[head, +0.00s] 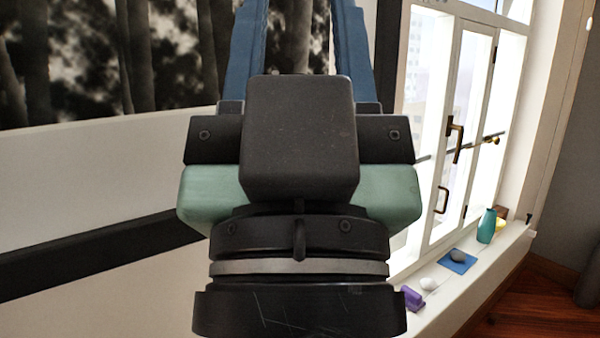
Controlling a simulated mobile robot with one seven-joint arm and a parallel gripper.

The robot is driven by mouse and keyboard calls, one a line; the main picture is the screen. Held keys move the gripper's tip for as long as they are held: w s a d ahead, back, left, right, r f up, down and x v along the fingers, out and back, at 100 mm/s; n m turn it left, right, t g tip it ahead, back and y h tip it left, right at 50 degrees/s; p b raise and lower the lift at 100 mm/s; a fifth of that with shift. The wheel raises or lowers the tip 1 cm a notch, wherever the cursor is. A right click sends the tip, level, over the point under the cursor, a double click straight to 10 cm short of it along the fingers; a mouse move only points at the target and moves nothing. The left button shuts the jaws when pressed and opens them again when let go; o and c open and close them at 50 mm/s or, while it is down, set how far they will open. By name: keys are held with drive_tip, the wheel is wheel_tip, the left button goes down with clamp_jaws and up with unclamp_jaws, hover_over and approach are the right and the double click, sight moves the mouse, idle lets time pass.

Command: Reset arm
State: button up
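My gripper (300,20) fills the middle of the head view and points up and away from the camera. Its two blue fingers stand well apart, with the wall picture showing between them. The fingertips run out of the top of the frame, so their ends are hidden. I see nothing held between the visible parts of the fingers. The dark wrist and gripper body are close to the camera and cover the centre of the view.
A dark forest picture (95,60) hangs on the pale wall behind. At right, a white-framed window (460,120) has a sill with a teal bottle (486,226), a blue mat (457,261), a white rounded item (429,284) and a purple item (412,298). Wooden floor (535,305) shows lower right.

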wheel_tip(320, 180, up, 16)
drive_tip(key=p, duration=1.3)
drive_tip(key=shift+p, duration=0.3)
drive_tip(key=shift+a, duration=0.1)
